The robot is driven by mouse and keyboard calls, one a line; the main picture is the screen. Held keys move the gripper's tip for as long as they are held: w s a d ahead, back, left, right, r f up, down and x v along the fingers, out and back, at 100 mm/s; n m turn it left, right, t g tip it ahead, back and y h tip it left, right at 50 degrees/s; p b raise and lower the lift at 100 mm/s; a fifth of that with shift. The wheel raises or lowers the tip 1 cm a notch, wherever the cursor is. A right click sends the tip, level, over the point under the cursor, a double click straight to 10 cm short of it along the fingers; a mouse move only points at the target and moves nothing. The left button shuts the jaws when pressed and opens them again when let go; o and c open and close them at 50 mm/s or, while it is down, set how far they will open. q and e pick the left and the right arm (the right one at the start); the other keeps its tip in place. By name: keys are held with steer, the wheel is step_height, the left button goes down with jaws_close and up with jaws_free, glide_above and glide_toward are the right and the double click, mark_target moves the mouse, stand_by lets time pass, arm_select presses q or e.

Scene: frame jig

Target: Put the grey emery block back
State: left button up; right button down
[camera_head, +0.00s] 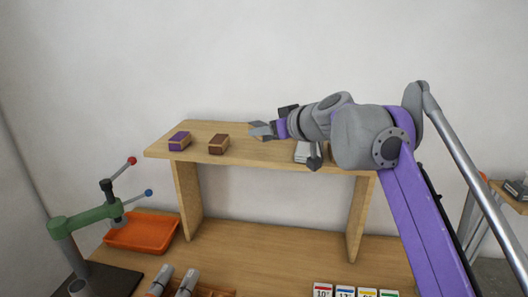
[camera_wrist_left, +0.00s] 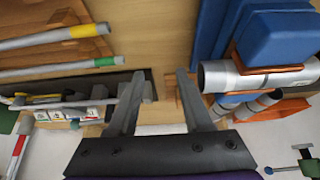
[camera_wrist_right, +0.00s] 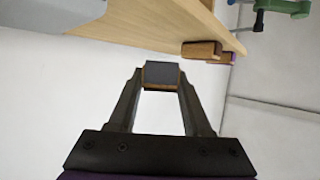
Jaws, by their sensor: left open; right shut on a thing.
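The grey emery block (camera_wrist_right: 162,74), dark grey with a wood-brown edge, is held between the fingertips of my right gripper (camera_wrist_right: 160,85) in the right wrist view. In the head view my right gripper (camera_head: 260,130) is up at the wooden shelf (camera_head: 250,146), right of the brown block; I cannot make out the held block clearly there. In the right wrist view the block appears apart from the shelf (camera_wrist_right: 165,22). My left gripper (camera_wrist_left: 157,85) is open and empty in the left wrist view, and is outside the head view.
A purple block (camera_head: 179,141) and a brown block (camera_head: 218,144) sit on the shelf's left half. A pale block (camera_head: 303,153) is partly hidden by my right arm. An orange tray (camera_head: 142,233) and a green stand (camera_head: 85,220) are at the left.

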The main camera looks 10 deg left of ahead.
mark_target(265, 155)
arm_select(q)
steer(key=shift+s+f, duration=0.1)
steer(key=shift+f, duration=0.05)
arm_select(e)
steer(key=shift+f, duration=0.35)
arm_select(q)
steer(key=shift+f+b, duration=0.45)
steer(key=shift+f, duration=0.25)
arm_select(e)
steer(key=f, duration=0.3)
steer(key=shift+w+a+f, duration=0.1)
steer(key=shift+w+f, duration=0.1)
steer(key=shift+w, duration=0.2)
steer(key=shift+s+f, duration=0.1)
steer(key=shift+f, duration=0.1)
arm_select(q)
steer(key=shift+s, duration=0.15)
arm_select(e)
steer(key=shift+s+r, duration=0.15)
steer(key=shift+s, duration=0.1)
steer(key=shift+w, duration=0.15)
steer(key=c, duration=0.7)
jaws_free()
steer(key=shift+w+f, duration=0.1)
steer(key=shift+f, duration=0.1)
steer(key=o, duration=0.4)
steer(key=shift+c, duration=0.2)
steer(key=shift+r, duration=0.1)
